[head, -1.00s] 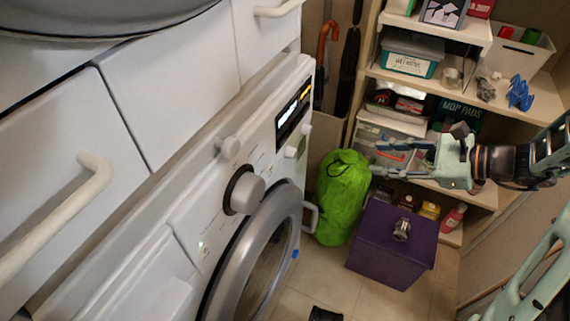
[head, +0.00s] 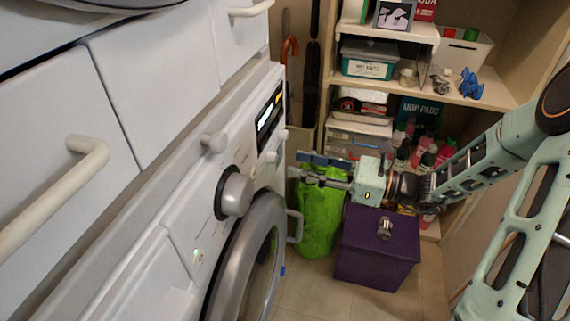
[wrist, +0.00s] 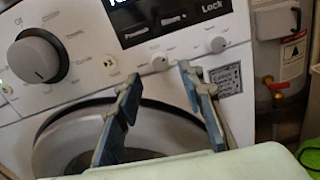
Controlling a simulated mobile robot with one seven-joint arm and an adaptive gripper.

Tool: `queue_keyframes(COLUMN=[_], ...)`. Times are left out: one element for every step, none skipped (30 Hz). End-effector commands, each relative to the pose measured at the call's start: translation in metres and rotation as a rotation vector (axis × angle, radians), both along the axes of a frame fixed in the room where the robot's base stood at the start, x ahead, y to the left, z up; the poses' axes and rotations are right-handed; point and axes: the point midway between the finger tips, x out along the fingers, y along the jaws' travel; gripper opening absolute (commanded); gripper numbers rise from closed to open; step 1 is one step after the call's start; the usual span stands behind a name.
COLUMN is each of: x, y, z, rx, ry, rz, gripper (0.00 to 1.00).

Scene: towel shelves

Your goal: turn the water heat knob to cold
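The white washer's front panel carries a large grey dial (head: 234,194), which also shows in the wrist view (wrist: 38,60). Two small white knobs sit below the display: a nearer one (head: 270,157), also in the wrist view (wrist: 160,62), and a farther one (head: 283,135), also there (wrist: 218,44). Another small knob (head: 213,141) is above the dial. I cannot read which knob is water heat. My gripper (head: 296,165) is open and empty, facing the panel. In the wrist view its fingertips (wrist: 158,76) frame the nearer small knob, with no visible contact.
The washer's round door (head: 245,265) is below the panel, its handle (head: 297,226) sticking out. A green bag (head: 318,230) and purple box (head: 375,250) stand on the floor. Shelves with bottles and boxes are behind my arm. White drawers with handles (head: 85,160) rise at left.

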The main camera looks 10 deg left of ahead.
Motion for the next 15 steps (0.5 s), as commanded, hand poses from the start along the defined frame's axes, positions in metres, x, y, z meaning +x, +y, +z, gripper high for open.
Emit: queue_keyframes(x=[0.001, 0.002, 0.003, 0.004, 0.005, 0.006, 0.006, 0.007, 0.007, 0.008, 0.008, 0.008, 0.008, 0.008, 0.008], y=[0.01, 0.015, 0.021, 0.025, 0.029, 0.033, 0.036, 0.039, 0.041, 0.043, 0.044, 0.045, 0.045, 0.045, 0.045], z=[-0.002, -0.002, -0.002, -0.002, -0.001, -0.001, -0.001, -0.001, -0.001, -0.001, 0.0, 0.0, 0.0, 0.0, 0.0], rx=[0.0, 0.0, 0.0, -0.001, 0.0, 0.0, -0.001, -0.001, -0.001, -0.001, 0.0, 0.0, 0.0, 0.0, 0.0], ry=[-0.001, -0.002, -0.001, -0.002, -0.002, -0.002, -0.002, -0.002, -0.002, -0.002, -0.001, -0.001, -0.001, -0.001, -0.001], rz=[0.003, 0.004, 0.002, 0.002, 0.002, 0.001, 0.001, 0.001, 0.0, 0.0, 0.0, -0.001, -0.001, -0.001, -0.001], gripper=[0.36, 0.36, 0.36, 0.36, 0.36, 0.36, 0.36, 0.36, 0.36, 0.36, 0.36, 0.36, 0.36, 0.36, 0.36])
